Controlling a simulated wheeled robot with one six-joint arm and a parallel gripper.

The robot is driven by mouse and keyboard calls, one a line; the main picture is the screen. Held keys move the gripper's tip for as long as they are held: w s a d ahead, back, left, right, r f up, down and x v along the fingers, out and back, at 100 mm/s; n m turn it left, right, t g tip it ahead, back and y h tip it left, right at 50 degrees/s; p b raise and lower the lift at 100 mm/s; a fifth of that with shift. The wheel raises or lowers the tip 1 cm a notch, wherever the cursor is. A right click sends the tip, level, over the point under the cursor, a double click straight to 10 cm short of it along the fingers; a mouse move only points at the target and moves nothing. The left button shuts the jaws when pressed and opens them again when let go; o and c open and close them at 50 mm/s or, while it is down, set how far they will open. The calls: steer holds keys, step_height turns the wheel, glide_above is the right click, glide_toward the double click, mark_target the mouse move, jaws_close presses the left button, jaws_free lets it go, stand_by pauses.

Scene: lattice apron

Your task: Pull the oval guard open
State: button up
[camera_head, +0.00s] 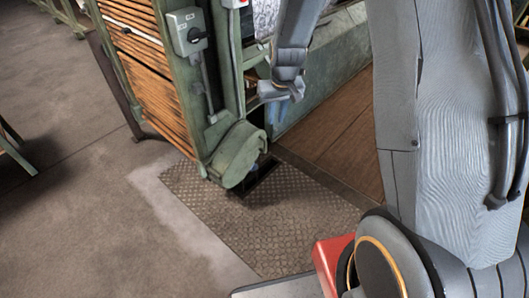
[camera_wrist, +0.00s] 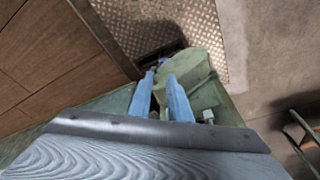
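The oval guard (camera_head: 238,156) is a green rounded cover low on the end of the green machine, just above the floor plate. In the wrist view, the guard (camera_wrist: 187,72) lies just beyond and to the right of the fingertips. My gripper (camera_head: 282,93) is above and to the right of the guard in the head view. In the wrist view, the two blue fingers of my gripper (camera_wrist: 161,77) stand apart with nothing seen held between them. I cannot tell whether a fingertip touches the guard. Its hinge and any handle are not clear.
A patterned metal floor plate (camera_head: 215,205) lies under the guard, with a dark opening beside it. A grey switch box (camera_head: 187,31) is on the machine's upright. Brown boards (camera_head: 340,140) lie to the right. The concrete floor (camera_head: 75,215) at left is mostly clear.

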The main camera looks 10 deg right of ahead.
steer(key=t+b, duration=0.2)
steer(key=b, duration=0.7)
glide_above(265, 143)
steer(key=s, duration=0.2)
step_height(265, 143, down, 25)
steer(key=x, duration=0.2)
steer(key=b+x, duration=0.1)
steer(key=x, duration=0.5)
steer(key=shift+s+d+f+b, duration=0.1)
steer(key=shift+s+b, duration=0.15)
steer(key=shift+b, duration=0.05)
jaws_close()
